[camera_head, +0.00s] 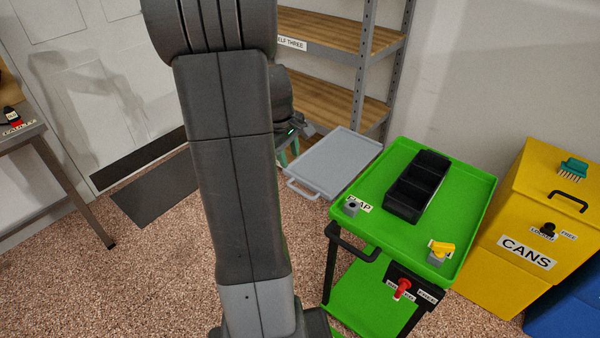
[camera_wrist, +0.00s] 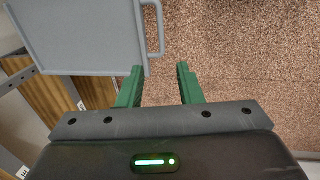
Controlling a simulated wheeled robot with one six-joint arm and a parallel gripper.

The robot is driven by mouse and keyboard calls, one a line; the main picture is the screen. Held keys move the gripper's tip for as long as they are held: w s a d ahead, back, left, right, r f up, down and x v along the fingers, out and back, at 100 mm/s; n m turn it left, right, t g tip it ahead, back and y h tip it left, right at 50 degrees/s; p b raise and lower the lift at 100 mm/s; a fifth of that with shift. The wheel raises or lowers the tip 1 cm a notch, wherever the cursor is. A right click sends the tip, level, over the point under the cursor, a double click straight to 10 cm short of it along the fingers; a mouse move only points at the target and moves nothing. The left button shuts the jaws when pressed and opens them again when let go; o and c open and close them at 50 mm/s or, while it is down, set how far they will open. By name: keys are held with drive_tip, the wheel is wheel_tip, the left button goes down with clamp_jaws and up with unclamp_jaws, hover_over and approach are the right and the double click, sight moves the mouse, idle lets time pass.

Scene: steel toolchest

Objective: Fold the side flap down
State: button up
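The side flap (camera_head: 335,162) is a light grey panel beside the far left edge of the green cart (camera_head: 480,190). It looks raised, roughly level with the cart top.
The cart top holds a black divided bin (camera_head: 418,187), a grey block by the FLAP label (camera_head: 358,203) and a yellow-topped latch (camera_head: 440,250). A red lever (camera_head: 402,288) is on its front. Shelving (camera_head: 335,90) stands behind; a yellow CANS bin (camera_head: 530,220) stands right.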

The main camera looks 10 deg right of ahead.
sight(296, 189)
drive_tip(key=f, duration=0.4)
drive_tip(key=w+d+f+b, duration=0.1)
drive_tip(key=f, duration=0.3)
drive_tip(key=d+f, duration=0.1)
drive_tip(key=f, duration=0.4)
drive_tip(key=shift+w, duration=0.2)
drive_tip(key=shift+c, duration=0.4)
clamp_jaws()
